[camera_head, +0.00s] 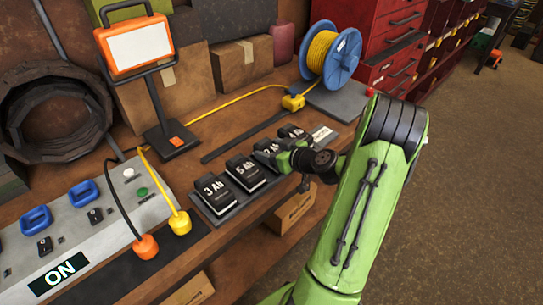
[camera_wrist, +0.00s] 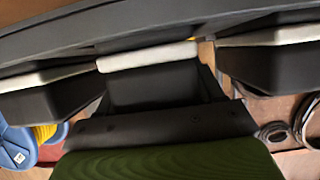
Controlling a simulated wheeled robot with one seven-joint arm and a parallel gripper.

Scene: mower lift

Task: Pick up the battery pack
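Several black battery packs with white lettering stand in a row along the bench's front edge. The nearest reads 3 Ah (camera_head: 216,192). Beyond it are a 5 Ah pack (camera_head: 245,172), one that seems to read 2 Ah (camera_head: 265,148), and a partly hidden far pack (camera_head: 289,131). My gripper (camera_head: 292,158) is beside the 2 Ah pack and partly covers it. In the wrist view, a dark block (camera_wrist: 150,88) with a white strip fills the middle, very close. The fingertips and any contact are not clear.
A grey control panel (camera_head: 95,222) with an ON sign lies left, with a yellow plug (camera_head: 180,222) and orange plug (camera_head: 145,247). A work lamp (camera_head: 140,47) and blue cable reel (camera_head: 331,52) stand behind. A red cabinet (camera_head: 390,35) is at back right.

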